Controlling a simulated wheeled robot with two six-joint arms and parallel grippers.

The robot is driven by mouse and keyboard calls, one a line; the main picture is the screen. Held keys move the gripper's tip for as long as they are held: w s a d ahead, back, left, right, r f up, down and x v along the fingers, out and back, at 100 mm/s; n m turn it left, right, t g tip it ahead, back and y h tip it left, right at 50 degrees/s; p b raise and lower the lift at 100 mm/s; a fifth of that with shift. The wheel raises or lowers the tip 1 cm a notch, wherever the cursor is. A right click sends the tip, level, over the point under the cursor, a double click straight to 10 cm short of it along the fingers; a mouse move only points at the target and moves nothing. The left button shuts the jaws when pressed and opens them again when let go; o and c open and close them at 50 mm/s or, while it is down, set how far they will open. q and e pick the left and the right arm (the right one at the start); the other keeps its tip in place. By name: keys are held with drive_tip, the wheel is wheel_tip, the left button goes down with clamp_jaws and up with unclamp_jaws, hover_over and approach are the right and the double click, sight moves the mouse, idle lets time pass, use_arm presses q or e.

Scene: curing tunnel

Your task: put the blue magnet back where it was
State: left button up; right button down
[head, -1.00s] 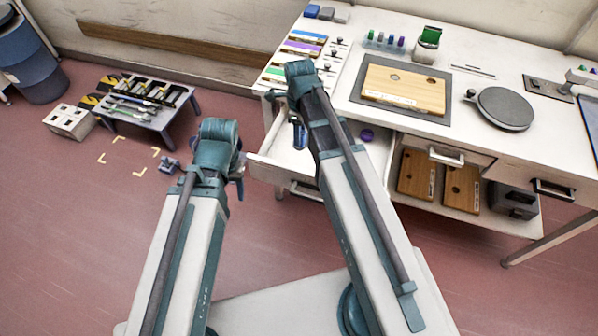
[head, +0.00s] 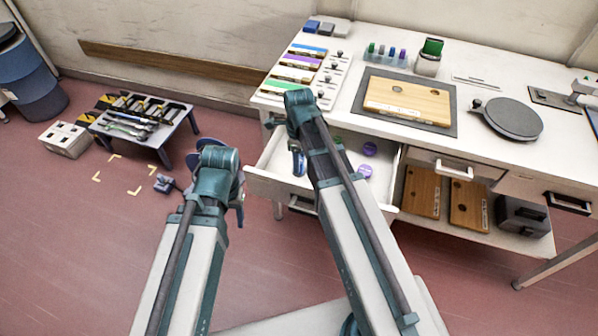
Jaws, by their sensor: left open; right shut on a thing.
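My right gripper (head: 298,163) points down over the left part of the open white drawer (head: 300,192). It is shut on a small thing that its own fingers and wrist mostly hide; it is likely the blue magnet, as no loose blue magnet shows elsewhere. Two purple round magnets (head: 369,149) lie in the drawer right of my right arm. A green piece (head: 337,141) shows partly behind that arm. My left gripper (head: 238,210) is open and empty, left of the drawer and over the floor, partly hidden by its wrist.
The bench top holds a wooden board (head: 408,99) on a dark mat, a round grey plate (head: 513,118), a rack of coloured pieces (head: 386,56) and coloured strips (head: 300,62). A low tool stand (head: 142,125) is on the floor at left.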

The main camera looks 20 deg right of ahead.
drive_tip(key=shift+f+b, duration=1.8)
drive_tip(key=shift+f, duration=0.05)
drive_tip(key=shift+f, duration=0.15)
drive_tip(key=c, duration=0.5)
unclamp_jaws()
wheel_tip(320, 180, up, 12)
drive_tip(key=p, duration=1.2)
drive_tip(key=shift+r, duration=0.25)
